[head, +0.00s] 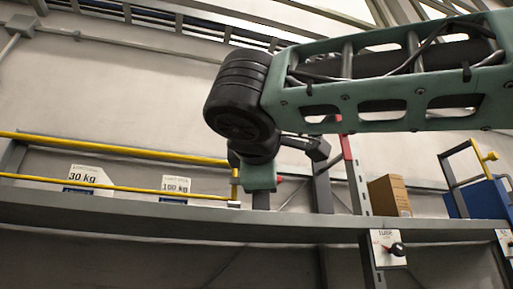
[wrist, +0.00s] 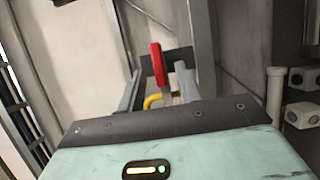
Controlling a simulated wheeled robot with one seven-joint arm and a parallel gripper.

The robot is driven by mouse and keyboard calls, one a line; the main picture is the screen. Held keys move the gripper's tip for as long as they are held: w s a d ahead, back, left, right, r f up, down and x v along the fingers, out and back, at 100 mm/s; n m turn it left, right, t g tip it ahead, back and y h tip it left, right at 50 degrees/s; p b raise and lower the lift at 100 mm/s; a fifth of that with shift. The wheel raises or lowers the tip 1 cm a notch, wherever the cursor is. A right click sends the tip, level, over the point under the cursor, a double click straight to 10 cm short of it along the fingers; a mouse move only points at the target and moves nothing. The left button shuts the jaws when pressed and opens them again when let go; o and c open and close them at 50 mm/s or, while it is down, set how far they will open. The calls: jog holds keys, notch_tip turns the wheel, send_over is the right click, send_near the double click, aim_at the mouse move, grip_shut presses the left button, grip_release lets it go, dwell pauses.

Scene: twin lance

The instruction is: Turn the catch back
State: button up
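In the wrist view a red upright lever (wrist: 158,64), which looks like the catch, stands in front of a dark plate (wrist: 181,61). A yellow bent piece (wrist: 152,101) shows just below it. My gripper (wrist: 160,82) points toward it, with its two grey fingers apart and the lever seen between them. I cannot tell whether either finger touches it. In the head view my wrist hangs down by the rail, and the gripper (head: 258,180) is mostly hidden behind my own arm. A small red tip (head: 280,180) shows just to its right.
Yellow bars (head: 120,149) and a long grey beam (head: 130,212) run across the head view, with weight signs (head: 88,178) behind. A cardboard box (head: 389,196), a panel with a black knob (head: 388,249) and a blue bin (head: 482,200) are to the right.

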jog(key=s+a+b, duration=0.1)
jog(key=s+b, duration=0.1)
jog(key=s, duration=1.2)
jog(key=shift+s+a+b, duration=0.15)
jog(key=shift+a+b, duration=0.2)
jog(key=shift+b, duration=0.05)
jog(key=shift+f, duration=0.2)
jog(key=w+f+n+g, duration=0.1)
jog(key=w+f+g, duration=0.15)
jog(key=f, duration=0.85)
jog(key=w+d+f+g+y, duration=0.1)
jog(key=f+g, duration=0.3)
jog(key=f, duration=0.7)
jog(key=w+f+n+g, duration=0.1)
jog(key=w+f+g, duration=0.15)
jog(key=f, duration=0.95)
jog(key=s+d+f+m+g, duration=0.4)
jog(key=s+d+f+m, duration=0.1)
jog(key=f, duration=0.7)
jog(key=s+d+f+m+g+y, duration=0.1)
jog(key=s+d+f+m+g, duration=0.4)
jog(key=f, duration=0.7)
jog(key=s+d+m, duration=0.1)
jog(key=s+d, duration=0.1)
jog(key=d, duration=0.1)
jog(key=shift+s+d+f, duration=0.15)
jog(key=shift+s+d, duration=0.05)
jog(key=shift+s, duration=0.05)
